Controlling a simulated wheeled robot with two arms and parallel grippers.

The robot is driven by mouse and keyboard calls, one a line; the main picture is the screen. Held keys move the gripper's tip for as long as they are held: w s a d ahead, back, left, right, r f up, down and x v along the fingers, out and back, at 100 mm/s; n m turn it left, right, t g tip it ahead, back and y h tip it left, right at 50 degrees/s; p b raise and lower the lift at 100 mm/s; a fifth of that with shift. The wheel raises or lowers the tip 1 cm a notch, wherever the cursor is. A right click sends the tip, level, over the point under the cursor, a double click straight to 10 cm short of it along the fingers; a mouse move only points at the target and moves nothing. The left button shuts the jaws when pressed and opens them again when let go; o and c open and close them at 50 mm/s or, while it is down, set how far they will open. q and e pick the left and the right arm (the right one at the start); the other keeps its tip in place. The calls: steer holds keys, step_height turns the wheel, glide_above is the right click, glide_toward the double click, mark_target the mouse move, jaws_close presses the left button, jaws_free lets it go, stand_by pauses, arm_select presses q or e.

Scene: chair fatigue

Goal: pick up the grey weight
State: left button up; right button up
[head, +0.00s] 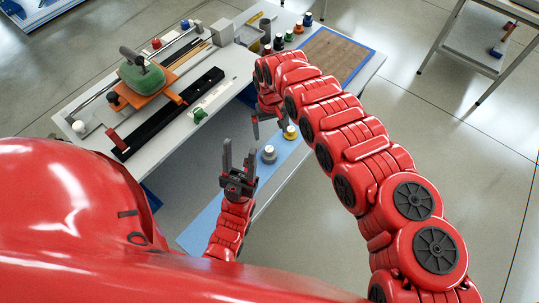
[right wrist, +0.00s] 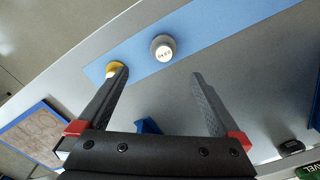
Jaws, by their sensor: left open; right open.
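The grey weight (head: 268,154) stands on the blue strip near the front edge of the table. In the right wrist view the grey weight (right wrist: 163,48) shows its pale labelled top, beyond the fingertips and roughly between them. My right gripper (head: 270,130) is open and empty, behind the weight in the head view; its fingers also show in the right wrist view (right wrist: 160,76). My left gripper (head: 240,150) is open and empty, fingers pointing up, just left of the weight in the head view. I cannot tell whether it touches anything.
A wooden board (head: 338,54) lies at the back right.

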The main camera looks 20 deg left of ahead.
mark_target(269, 154)
step_height(269, 154, down, 8)
steer(key=b, duration=0.4)
steer(key=shift+f+b, duration=0.15)
steer(key=shift+b, duration=0.25)
steer(key=shift+s+f, duration=0.1)
steer(key=shift+f, duration=0.3)
steer(key=f+b, duration=0.1)
steer(key=f, duration=0.1)
steer(key=f+b, duration=0.1)
steer(key=f, duration=0.1)
steer(key=shift+s+a, duration=0.1)
steer(key=shift+s, duration=0.3)
steer(key=shift+f, duration=0.25)
steer(key=shift+w, duration=0.15)
steer(key=shift+r, duration=0.1)
steer(key=c, duration=0.6)
jaws_close()
